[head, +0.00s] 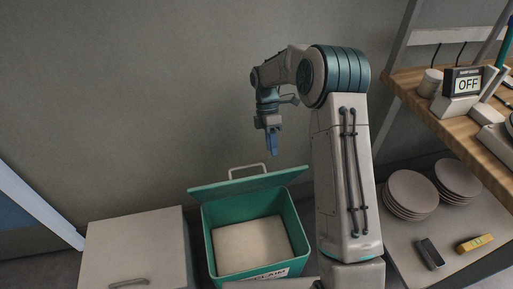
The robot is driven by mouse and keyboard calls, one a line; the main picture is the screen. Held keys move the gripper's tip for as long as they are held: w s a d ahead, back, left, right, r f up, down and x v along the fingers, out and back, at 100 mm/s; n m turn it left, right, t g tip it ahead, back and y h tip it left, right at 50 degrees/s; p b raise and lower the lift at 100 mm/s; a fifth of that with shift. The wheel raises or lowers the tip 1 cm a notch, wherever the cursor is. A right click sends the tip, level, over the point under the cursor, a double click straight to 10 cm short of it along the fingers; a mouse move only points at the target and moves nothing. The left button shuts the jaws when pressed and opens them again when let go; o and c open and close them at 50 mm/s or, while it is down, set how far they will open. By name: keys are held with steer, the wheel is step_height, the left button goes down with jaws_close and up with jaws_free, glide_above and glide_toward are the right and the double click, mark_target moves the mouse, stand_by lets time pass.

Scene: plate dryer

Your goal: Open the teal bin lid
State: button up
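The teal bin (207,246) stands on the floor below my arm. Its teal lid (248,182) is raised and tilted up at the back, with a pale handle (247,168) on its far side. The opening shows a pale flat surface (250,247) inside. My gripper (273,151) hangs above the lid, pointing down, apart from the lid and handle. Its blue fingers look close together, but their gap is too small to tell. Nothing is visibly held. A label on the bin's front is partly cut off.
A closed pale bin (138,244) with a handle stands left of the teal one. At right are a wooden shelf (422,98) with an "OFF" display (467,84), and a lower surface with two plate stacks (411,193), a dark block (430,254) and a yellow device (475,243).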

steer(key=shift+s+d+r, duration=0.25)
steer(key=shift+d+r, duration=0.2)
steer(key=shift+d, duration=0.3)
steer(key=shift+s+d+r, duration=0.2)
steer(key=shift+d+r, duration=0.25)
steer(key=shift+d, duration=0.25)
steer(key=shift+c, duration=0.3)
